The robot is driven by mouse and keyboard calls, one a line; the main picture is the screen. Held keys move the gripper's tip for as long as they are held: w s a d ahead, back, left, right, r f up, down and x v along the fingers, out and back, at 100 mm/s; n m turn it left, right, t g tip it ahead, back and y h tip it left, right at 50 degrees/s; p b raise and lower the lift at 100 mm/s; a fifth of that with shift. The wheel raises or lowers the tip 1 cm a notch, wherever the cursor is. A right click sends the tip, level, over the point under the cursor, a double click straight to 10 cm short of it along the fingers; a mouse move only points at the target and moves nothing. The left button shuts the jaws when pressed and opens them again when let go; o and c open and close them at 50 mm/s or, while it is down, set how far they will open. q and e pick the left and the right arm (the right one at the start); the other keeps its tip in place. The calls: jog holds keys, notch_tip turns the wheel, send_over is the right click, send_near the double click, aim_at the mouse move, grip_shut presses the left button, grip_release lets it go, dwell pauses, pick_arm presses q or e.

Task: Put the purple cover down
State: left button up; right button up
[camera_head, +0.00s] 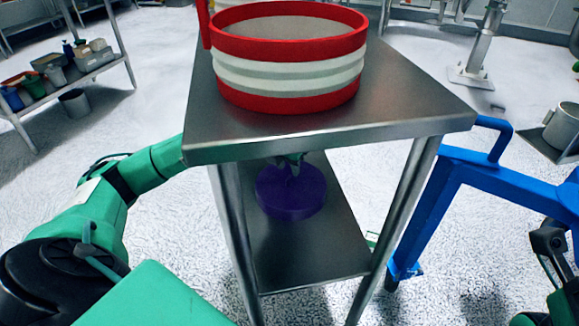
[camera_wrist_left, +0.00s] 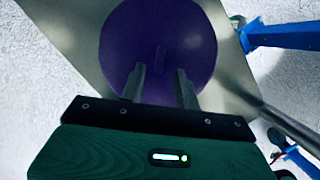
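The purple cover (camera_head: 290,193) is a round disc over the lower shelf of the metal table, and it looks flat on that shelf. In the left wrist view, the cover (camera_wrist_left: 158,40) fills the upper middle, with a thin raised handle at its centre. My left gripper (camera_head: 290,160) is just above the cover, under the tabletop, and partly hidden by the table edge. In the left wrist view, its two fingers (camera_wrist_left: 160,75) stand apart with a gap on both sides of the handle, gripping nothing.
A red and white striped round sifter (camera_head: 290,75) stands on the tabletop (camera_head: 410,100) above the shelf (camera_head: 330,245). Table legs flank the shelf. A blue frame (camera_head: 470,170) stands at the right, with a metal pot (camera_head: 562,125) beyond. A storage rack is at far left.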

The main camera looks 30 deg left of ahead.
pick_arm(q)
jog(key=p+v, duration=0.1)
jog(key=v, duration=0.2)
jog(key=shift+s+r, duration=0.1)
jog(key=shift+r, duration=0.1)
dwell(0.4)
